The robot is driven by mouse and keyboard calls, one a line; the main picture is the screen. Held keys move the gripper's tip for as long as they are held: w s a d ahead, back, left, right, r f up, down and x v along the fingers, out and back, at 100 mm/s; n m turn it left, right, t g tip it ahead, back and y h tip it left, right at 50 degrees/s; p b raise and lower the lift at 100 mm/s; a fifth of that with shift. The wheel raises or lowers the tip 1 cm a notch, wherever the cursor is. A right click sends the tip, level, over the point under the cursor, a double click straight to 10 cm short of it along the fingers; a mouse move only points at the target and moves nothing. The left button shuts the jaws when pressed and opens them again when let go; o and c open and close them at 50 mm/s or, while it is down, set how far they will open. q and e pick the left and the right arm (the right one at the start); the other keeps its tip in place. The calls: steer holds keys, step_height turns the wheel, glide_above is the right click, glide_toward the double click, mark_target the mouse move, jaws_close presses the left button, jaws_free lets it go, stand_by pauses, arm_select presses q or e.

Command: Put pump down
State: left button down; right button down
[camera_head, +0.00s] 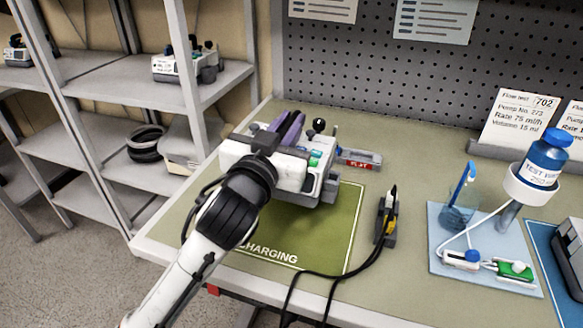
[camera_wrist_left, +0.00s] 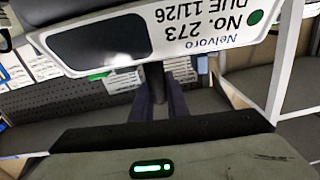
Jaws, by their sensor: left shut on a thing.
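The pump (camera_head: 320,170), a pale and grey box with green and blue buttons, is over the back of the green charging mat (camera_head: 325,235). A shadow lies on the mat beneath it. I cannot tell whether its base touches the mat. My left gripper (camera_head: 288,128) has purple fingers and is shut on the pump's handle, hiding part of the pump. In the left wrist view the fingers (camera_wrist_left: 158,100) close around a dark post below the pump's body (camera_wrist_left: 205,32), whose label reads No. 273. My right gripper is not in view.
A black and yellow cable plug (camera_head: 388,222) stands right of the mat. A red-labelled grey piece (camera_head: 359,158) lies behind. Further right are a blue test tray (camera_head: 447,262) and a blue-capped bottle (camera_head: 545,160). Shelves (camera_head: 125,80) hold other pumps at the left.

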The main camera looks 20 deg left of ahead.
arm_select(q)
steer(key=shift+f+b, duration=0.4)
steer(key=shift+f, duration=2.65)
steer(key=c, duration=1.9)
jaws_free()
steer(key=shift+f, duration=0.3)
steer(key=shift+o, duration=0.9)
steer(key=shift+r, duration=0.1)
steer(key=shift+s, duration=0.1)
steer(key=s+b, duration=0.1)
steer(key=s, duration=1.1)
steer(key=shift+a, duration=0.1)
